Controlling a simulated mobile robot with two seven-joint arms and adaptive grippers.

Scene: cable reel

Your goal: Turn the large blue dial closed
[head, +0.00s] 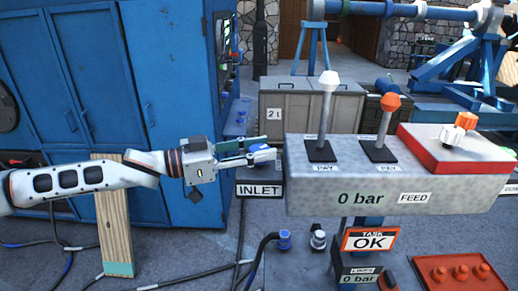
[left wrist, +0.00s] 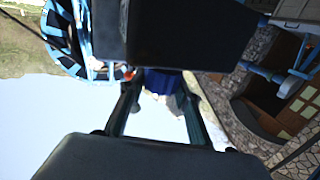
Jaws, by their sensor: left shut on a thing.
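The large blue dial (head: 264,153) sits above the box labelled INLET (head: 259,190), just left of the grey control panel. My left gripper (head: 257,155) reaches it from the left in the head view and is shut on it, with the fingers at its sides. In the left wrist view the dial (left wrist: 165,84) shows as a dark blue shape between the fingers (left wrist: 163,97), partly hidden by the gripper body. How far the dial is turned cannot be told. My right gripper is not in view.
The grey control panel (head: 420,172) with a white lever (head: 328,82), an orange lever (head: 392,102) and "0 bar" stands close right of my gripper. Blue cabinets (head: 150,70) stand behind my arm. Cables lie on the floor.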

